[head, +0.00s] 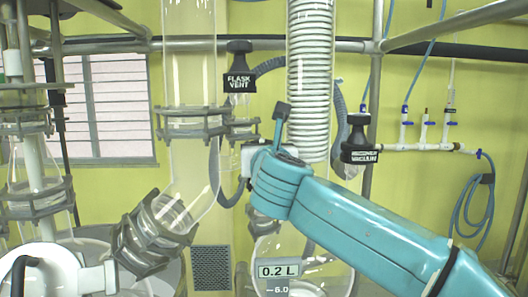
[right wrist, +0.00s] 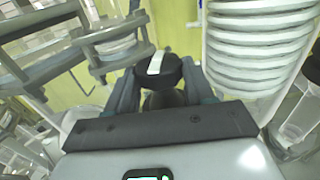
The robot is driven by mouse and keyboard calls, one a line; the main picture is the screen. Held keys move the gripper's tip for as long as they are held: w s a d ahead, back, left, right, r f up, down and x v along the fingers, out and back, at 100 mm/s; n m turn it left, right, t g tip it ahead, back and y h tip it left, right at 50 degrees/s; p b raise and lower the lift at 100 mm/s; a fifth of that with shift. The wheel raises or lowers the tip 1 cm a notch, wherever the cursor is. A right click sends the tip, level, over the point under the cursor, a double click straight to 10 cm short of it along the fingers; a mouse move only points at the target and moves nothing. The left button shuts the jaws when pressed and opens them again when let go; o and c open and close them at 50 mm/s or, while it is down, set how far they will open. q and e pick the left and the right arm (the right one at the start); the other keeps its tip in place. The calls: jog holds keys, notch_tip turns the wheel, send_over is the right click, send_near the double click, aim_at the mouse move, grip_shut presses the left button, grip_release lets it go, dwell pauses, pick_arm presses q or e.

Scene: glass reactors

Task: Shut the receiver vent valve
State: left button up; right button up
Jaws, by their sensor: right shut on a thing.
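My right gripper (right wrist: 158,82) is shut on a black valve knob (right wrist: 158,66) with a white stripe across its face. The knob sits between the two fingers in the right wrist view. In the head view my right gripper (head: 243,160) is beside the central glass column, just left of the coil condenser. The knob is hidden or too small to make out there, and I see no label that names it the receiver vent valve. My left gripper is not in view.
A black valve labelled FLASK VENT (head: 239,80) is above my gripper. Another black valve, apparently labelled RECEIVER VACUUM (head: 360,152), is to the right. The coil condenser (head: 310,75) stands close behind my wrist. A 0.2 L receiver flask (head: 300,272) is below.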

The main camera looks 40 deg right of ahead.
jog(key=m+g+h, duration=0.2)
jog(key=h, duration=0.1)
jog(key=shift+w+a, duration=0.2)
jog(key=shift+a, duration=0.1)
jog(key=shift+w+m+g+h, duration=0.1)
jog(key=shift+m+g+h, duration=0.9)
jog(key=shift+m+h, duration=0.1)
jog(key=m+g+h+p, duration=0.1)
jog(key=g, duration=0.1)
jog(key=m+g+h+p, duration=0.1)
jog(key=m+g+p, duration=0.1)
jog(key=shift+w+a+r+h, duration=0.1)
jog(key=shift+w+a+h, duration=0.05)
jog(key=shift+h, duration=0.25)
jog(key=shift+w+m+g+h+p, duration=0.15)
jog(key=shift+m+g+h+p, duration=0.5)
jog(key=shift+m+g, duration=0.8)
jog(key=shift+f+g, duration=0.2)
jog(key=shift+g, duration=0.35)
jog(key=o, duration=1)
jog(key=shift+o, duration=0.2)
